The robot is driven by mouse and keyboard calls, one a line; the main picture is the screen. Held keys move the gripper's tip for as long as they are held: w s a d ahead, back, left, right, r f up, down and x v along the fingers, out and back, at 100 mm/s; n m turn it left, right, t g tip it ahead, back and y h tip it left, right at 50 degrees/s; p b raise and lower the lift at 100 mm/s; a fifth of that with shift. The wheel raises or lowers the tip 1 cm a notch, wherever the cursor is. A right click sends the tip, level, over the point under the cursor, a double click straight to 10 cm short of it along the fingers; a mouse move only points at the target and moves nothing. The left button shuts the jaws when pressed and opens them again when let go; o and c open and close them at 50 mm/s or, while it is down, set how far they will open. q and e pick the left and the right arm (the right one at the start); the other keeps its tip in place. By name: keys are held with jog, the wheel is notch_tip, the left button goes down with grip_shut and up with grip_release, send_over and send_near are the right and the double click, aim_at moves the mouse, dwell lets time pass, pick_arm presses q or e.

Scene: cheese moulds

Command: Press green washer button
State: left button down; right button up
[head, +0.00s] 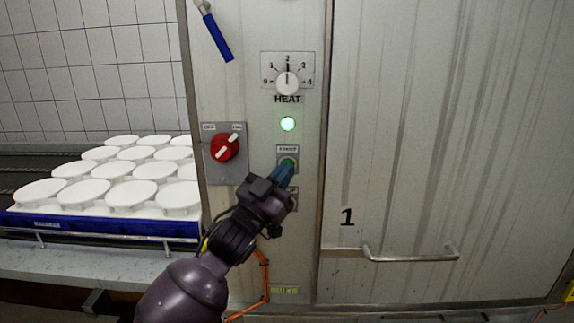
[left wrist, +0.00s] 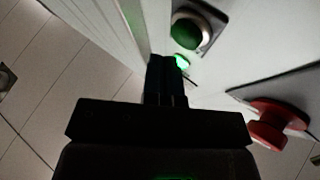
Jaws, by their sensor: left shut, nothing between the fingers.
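The green washer button (head: 289,161) sits on a small labelled plate on the metal panel in the head view, partly covered by my fingers. The left wrist view shows a dark green button (left wrist: 188,30) in a metal ring on a dark plate. My left gripper (head: 284,174) is shut and empty, its blue-looking fingertips at the button's lower edge. In the left wrist view the closed fingers (left wrist: 167,72) lie just beside and below that button; I cannot tell if they touch it. My right gripper is not in view.
Above the button are a lit green lamp (head: 288,124) and a heat dial (head: 287,82). A red rotary switch (head: 225,147) is to the left. A second plate (head: 293,200) below is mostly hidden. White moulds stand in a blue tray (head: 100,224). A door handle (head: 410,257) projects right.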

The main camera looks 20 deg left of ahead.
pick_arm(q)
jog(key=s+p, duration=0.1)
jog(key=s, duration=0.1)
jog(key=s+d, duration=0.1)
jog(key=s, duration=0.2)
jog(key=shift+d+p, duration=0.2)
jog(key=shift+p, duration=0.2)
jog(key=shift+w, duration=0.1)
dwell(0.4)
dwell(0.4)
